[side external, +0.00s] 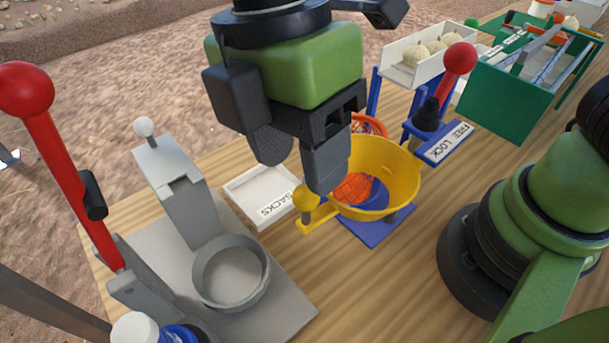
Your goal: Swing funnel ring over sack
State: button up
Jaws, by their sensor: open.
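The yellow funnel ring (398,170) is a wide, open bowl-like ring. Its short arm reaches toward the lower left and ends in an upright yellow ball knob (305,197). Orange mesh, likely the sack (352,188), shows inside the ring above a blue base (375,228). A red-orange rim with mesh (369,125) shows behind the ring, partly hidden by my gripper. My gripper (297,165) is open, with its fingers pointing down just above the knob and in front of the ring's left side. Whether a finger touches the knob or ring is unclear.
A white SACKS tray (259,190) lies left of the ring. A grey press (232,272) and red lever (70,175) stand at left. A FREE/LOCK lever (461,58), onion chute (411,65) and green bin (505,98) stand behind at right.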

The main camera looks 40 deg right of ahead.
aim_at(304, 185)
jog(key=shift+s+f, duration=0.2)
jog(key=shift+f, duration=0.7)
jog(key=shift+s+f, duration=0.15)
jog(key=shift+f, duration=0.75)
grip_shut()
jog(key=shift+w+d, duration=0.1)
